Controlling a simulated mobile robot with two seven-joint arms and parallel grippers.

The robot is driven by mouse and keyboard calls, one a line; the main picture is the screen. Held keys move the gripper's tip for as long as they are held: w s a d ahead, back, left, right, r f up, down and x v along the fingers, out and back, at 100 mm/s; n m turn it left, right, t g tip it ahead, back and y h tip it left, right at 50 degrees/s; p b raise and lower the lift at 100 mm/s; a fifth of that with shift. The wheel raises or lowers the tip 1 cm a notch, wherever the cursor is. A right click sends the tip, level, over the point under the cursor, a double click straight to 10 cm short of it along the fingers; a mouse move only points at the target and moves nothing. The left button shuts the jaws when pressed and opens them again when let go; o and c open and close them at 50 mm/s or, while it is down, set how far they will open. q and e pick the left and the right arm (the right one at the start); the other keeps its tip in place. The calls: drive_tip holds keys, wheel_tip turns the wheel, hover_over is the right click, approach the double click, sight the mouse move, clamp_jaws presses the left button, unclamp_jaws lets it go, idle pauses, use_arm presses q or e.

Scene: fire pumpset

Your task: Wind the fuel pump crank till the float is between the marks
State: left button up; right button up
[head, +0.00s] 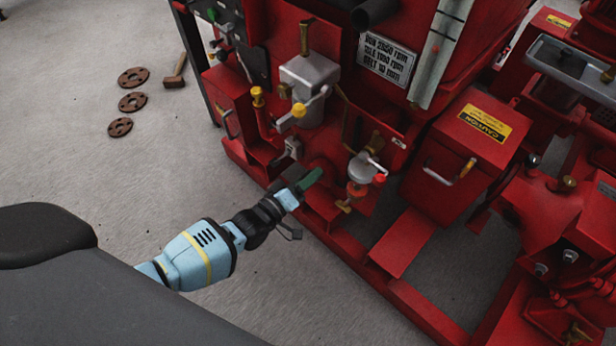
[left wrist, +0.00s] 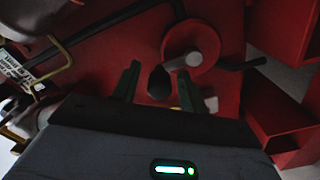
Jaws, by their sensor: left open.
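In the left wrist view, a crank with a pale grey arm (left wrist: 181,61) is set on a round red disc (left wrist: 203,42). Its dark knob (left wrist: 159,83) shows between the fingers of my left gripper (left wrist: 160,75), which are open and apart on either side of it. In the head view the left gripper (head: 302,178) is low at the front of the red pumpset; this crank is largely hidden there. A long pale strip (head: 440,48), perhaps the sight gauge, runs up the red tank. My right gripper is out of view.
Two other handles stand close by: one with a yellow knob (head: 299,110) on a grey box (head: 310,78), one with a red knob (head: 379,178). A red caution box (head: 468,145) is to the right. Flanges (head: 132,102) and a mallet (head: 175,72) lie on open floor.

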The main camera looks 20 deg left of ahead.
use_arm(q)
drive_tip(key=c, duration=0.4)
clamp_jaws()
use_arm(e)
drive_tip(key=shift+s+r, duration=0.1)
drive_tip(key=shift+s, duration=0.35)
use_arm(q)
drive_tip(key=shift+d, duration=0.1)
